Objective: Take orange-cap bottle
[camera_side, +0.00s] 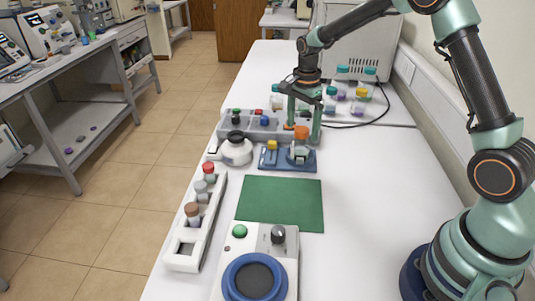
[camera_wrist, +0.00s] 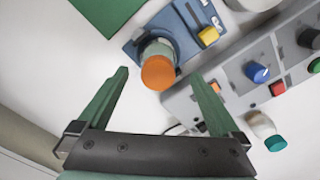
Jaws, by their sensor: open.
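The orange-cap bottle (camera_side: 301,145) stands upright in a blue holder (camera_side: 271,160) on the white bench. Its orange cap also shows from above in the wrist view (camera_wrist: 158,72), with part of the clear body behind it. My gripper (camera_side: 302,128) is open, with its green fingers pointing down at the bottle's cap in the side view. In the wrist view the open fingers (camera_wrist: 160,80) lie on either side of the cap, which sits near the line of the fingertips. Nothing is between the fingers' pads in their grasp. Contact with the bottle cannot be told.
A grey control box (camera_side: 238,126) with knobs stands behind the holder. A rack (camera_side: 185,250) of capped vials and a green mat (camera_side: 279,203) lie in front. Several capped bottles (camera_side: 359,100) stand behind right. The right bench is clear.

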